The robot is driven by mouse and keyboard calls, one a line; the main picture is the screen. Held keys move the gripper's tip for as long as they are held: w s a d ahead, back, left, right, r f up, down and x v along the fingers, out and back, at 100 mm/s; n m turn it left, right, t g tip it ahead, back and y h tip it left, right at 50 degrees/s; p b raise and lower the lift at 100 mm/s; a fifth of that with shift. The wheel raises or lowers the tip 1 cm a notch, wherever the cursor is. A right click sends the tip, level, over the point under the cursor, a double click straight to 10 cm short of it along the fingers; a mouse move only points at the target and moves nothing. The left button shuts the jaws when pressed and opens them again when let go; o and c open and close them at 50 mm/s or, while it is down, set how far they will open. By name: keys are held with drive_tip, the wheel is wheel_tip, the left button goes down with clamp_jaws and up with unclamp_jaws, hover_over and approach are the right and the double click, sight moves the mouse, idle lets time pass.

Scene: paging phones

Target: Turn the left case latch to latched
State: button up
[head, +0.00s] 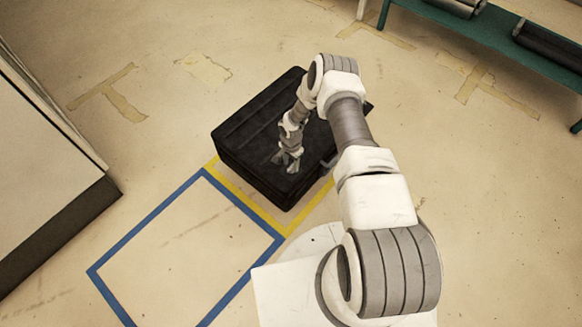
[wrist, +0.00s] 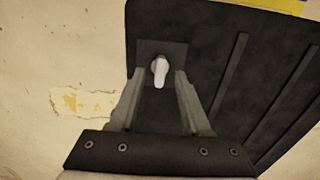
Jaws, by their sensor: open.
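The black case (head: 250,130) lies on the floor, partly covered by my arm in the head view. In the wrist view the case (wrist: 215,35) fills much of the picture, with raised ribs on its surface. A small pale latch knob (wrist: 160,70) sits on a dark square plate (wrist: 178,49) near the edge of the case. Its narrow end points toward my gripper. My gripper (wrist: 158,77) is open, with one finger on each side of the knob in the picture; I cannot tell whether they touch it. In the head view my gripper (head: 288,161) is over the case's front part.
A blue tape rectangle (head: 147,220) and yellow tape (head: 245,200) mark the floor by the case. A pale cabinet (head: 40,150) with a dark base stands at left. A green bench (head: 490,35) with dark rolls is at upper right. Open floor lies around the case.

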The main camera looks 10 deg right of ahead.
drive_tip(key=shift+f, duration=0.6)
clamp_jaws()
